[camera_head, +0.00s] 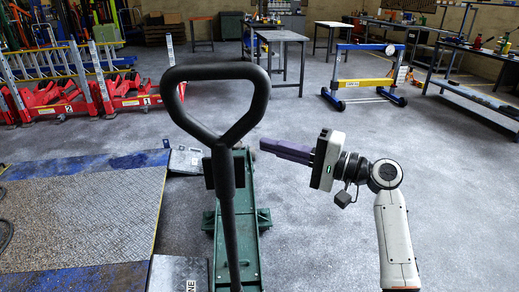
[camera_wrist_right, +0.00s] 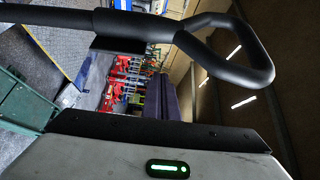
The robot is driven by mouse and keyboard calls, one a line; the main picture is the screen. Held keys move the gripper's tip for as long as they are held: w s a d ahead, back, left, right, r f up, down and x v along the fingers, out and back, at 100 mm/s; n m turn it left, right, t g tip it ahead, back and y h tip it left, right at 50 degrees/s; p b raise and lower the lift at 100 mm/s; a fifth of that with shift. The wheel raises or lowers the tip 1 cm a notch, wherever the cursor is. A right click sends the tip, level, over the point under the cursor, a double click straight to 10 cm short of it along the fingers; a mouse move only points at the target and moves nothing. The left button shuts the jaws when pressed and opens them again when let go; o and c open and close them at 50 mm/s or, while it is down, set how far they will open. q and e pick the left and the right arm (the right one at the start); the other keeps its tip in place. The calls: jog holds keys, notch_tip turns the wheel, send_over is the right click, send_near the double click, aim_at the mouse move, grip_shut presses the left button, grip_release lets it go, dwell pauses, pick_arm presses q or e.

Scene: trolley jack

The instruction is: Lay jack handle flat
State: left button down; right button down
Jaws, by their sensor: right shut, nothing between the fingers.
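The black jack handle (camera_head: 224,172) stands raised in the head view, with its loop grip at the top and its shaft running down in front of the green trolley jack (camera_head: 249,215). My right gripper (camera_head: 266,147) is shut and empty. Its purple fingers point left, to the right of the handle shaft just below the loop; contact cannot be told. In the right wrist view the handle (camera_wrist_right: 135,26) crosses the top, its loop at the right, and the purple fingers (camera_wrist_right: 162,97) show below it. My left gripper is not in view.
A metal ramp plate (camera_head: 75,225) with blue edging lies on the floor at left. Red jacks (camera_head: 70,98) and ladders stand behind it. A blue and yellow stand (camera_head: 362,82) and worktables (camera_head: 284,37) are farther back. Grey floor is open around the jack's right side.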

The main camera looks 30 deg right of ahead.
jog(key=w+a, duration=0.1)
jog(key=a, duration=0.1)
jog(key=w+a, duration=0.2)
jog(key=w+a+p, duration=0.1)
jog(key=a, duration=0.2)
jog(key=shift+w, duration=0.35)
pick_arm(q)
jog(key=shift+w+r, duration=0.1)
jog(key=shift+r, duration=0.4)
pick_arm(e)
jog(key=shift+s+a, duration=0.3)
jog(key=shift+s, duration=0.3)
jog(key=shift+f, duration=0.1)
